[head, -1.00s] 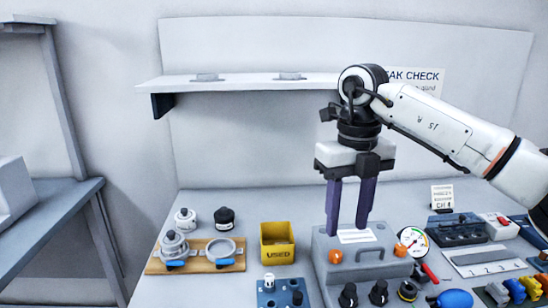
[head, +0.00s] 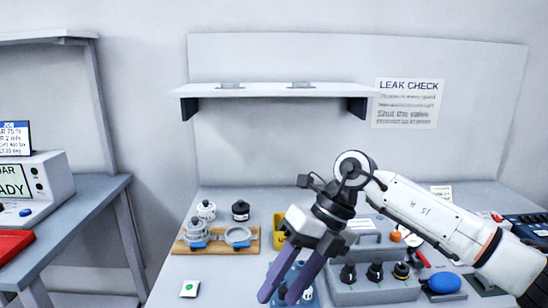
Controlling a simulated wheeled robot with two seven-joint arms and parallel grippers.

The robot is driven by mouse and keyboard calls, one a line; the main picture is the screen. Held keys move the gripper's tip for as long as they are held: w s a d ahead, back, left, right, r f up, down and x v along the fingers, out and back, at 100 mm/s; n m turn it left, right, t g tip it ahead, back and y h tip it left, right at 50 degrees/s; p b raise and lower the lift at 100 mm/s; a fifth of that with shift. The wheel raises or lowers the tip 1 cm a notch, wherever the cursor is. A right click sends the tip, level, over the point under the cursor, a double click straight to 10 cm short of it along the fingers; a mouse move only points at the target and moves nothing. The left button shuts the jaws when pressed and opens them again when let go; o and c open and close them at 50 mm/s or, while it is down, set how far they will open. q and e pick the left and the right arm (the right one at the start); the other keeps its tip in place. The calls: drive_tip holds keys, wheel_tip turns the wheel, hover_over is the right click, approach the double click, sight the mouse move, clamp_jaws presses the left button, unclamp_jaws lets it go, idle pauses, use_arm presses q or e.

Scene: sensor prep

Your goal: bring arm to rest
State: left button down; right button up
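My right arm (head: 435,217) comes in from the right, bent at a dark joint. My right gripper (head: 278,297) hangs at the lower middle, tilted down and to the left. Its two purple fingers stand apart with nothing held between them. The fingers are in front of a blue block (head: 307,295) on the bench and hide part of it. The gripper body also covers most of the yellow bin (head: 279,221). My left gripper is not in view.
A wooden board (head: 182,247) with metal fittings lies left of the gripper. A wall shelf (head: 265,90) is above. A side table (head: 75,215) holds a white device (head: 50,182).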

drive_tip(key=s+a+r+m+y, duration=0.1)
drive_tip(key=s+a+m+y, duration=0.2)
drive_tip(key=a+y, duration=0.4)
drive_tip(key=s+a+r+m+y, duration=0.2)
drive_tip(key=s+a+y, duration=0.2)
drive_tip(key=a+y, duration=0.25)
drive_tip(key=w+d+f+m+t, duration=0.3)
drive_tip(key=w+d+m+t, duration=0.2)
drive_tip(key=m+t, duration=0.85)
drive_tip(key=d+f+m+t+h, duration=0.5)
drive_tip(key=d+f+m+h, duration=0.55)
drive_tip(key=f+m, duration=0.3)
drive_tip(key=s+d+f+m+g+h, duration=0.3)
drive_tip(key=s+d+f, duration=0.3)
drive_tip(key=s+f, duration=0.3)
drive_tip(key=s+d+f+m+g+h, duration=0.3)
drive_tip(key=s+d+f, duration=0.3)
drive_tip(key=s+f, duration=0.4)
drive_tip(key=shift+s+d+f+m+g, duration=0.2)
drive_tip(key=shift+f+m+g, duration=0.3)
drive_tip(key=shift+f+g, duration=0.35)
